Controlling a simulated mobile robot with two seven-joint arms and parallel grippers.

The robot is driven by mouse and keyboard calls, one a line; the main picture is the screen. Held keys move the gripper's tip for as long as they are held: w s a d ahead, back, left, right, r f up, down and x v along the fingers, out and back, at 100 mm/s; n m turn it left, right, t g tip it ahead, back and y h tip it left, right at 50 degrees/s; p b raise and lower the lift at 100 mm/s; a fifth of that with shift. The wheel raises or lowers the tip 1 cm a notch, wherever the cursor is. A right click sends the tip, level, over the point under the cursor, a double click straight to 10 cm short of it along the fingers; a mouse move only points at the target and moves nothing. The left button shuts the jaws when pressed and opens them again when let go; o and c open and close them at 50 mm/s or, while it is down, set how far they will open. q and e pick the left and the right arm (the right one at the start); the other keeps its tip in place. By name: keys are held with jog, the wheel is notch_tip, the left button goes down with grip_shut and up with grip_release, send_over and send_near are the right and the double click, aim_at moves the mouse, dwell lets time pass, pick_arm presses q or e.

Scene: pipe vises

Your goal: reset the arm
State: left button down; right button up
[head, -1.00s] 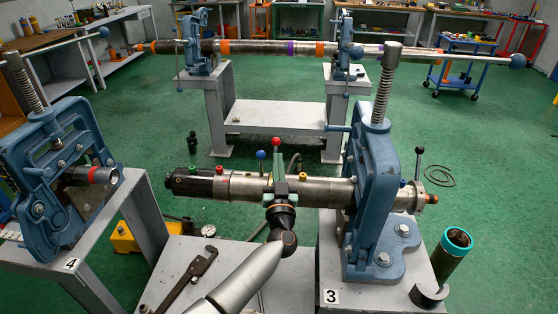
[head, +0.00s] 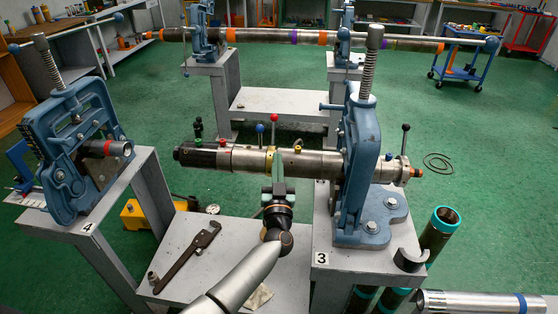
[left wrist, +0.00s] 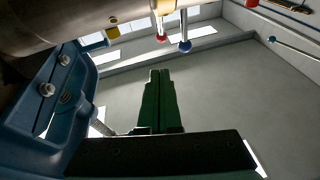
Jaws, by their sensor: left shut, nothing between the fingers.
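My left gripper (head: 278,153) is in front of the middle of the metal pipe (head: 235,160) in the head view, its green fingers pointing up and closed together with nothing between them. The pipe is held in the blue vise (head: 358,170) on the stand marked 3. Red (head: 275,117) and blue (head: 259,128) knobs stand up from the pipe. In the left wrist view the shut fingers (left wrist: 158,72) point up below the pipe (left wrist: 60,22), apart from it in the picture. My right gripper is not in view.
A second blue vise (head: 75,150) stands on stand 4 at the left. A wrench (head: 187,257) lies on the low grey shelf. Teal-rimmed tubes (head: 440,232) stand at the lower right. A long pipe (head: 270,36) spans two vises behind. Green floor between is open.

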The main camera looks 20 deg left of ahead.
pick_arm(q)
jog(key=shift+s+d+f+h, duration=0.2)
jog(key=shift+s+h, duration=0.1)
jog(key=shift+s, duration=0.1)
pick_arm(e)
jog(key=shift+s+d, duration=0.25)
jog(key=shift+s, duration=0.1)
pick_arm(q)
jog(key=s+d+f+m+g+h, duration=0.25)
jog(key=s+d+f+h, duration=0.2)
jog(key=s+f, duration=0.25)
jog(key=s+d+f+m+g+h, duration=0.1)
jog(key=s+d+f+m+h, duration=0.25)
jog(key=s+f+h, duration=0.35)
jog(key=s+f+g, duration=0.3)
jog(key=s+f, duration=0.1)
jog(key=s, duration=0.6)
jog(key=s+f+g, duration=0.3)
jog(key=s+f, duration=0.2)
jog(key=s, duration=0.5)
jog(key=shift+g+y, duration=0.35)
jog(key=shift+y, duration=0.1)
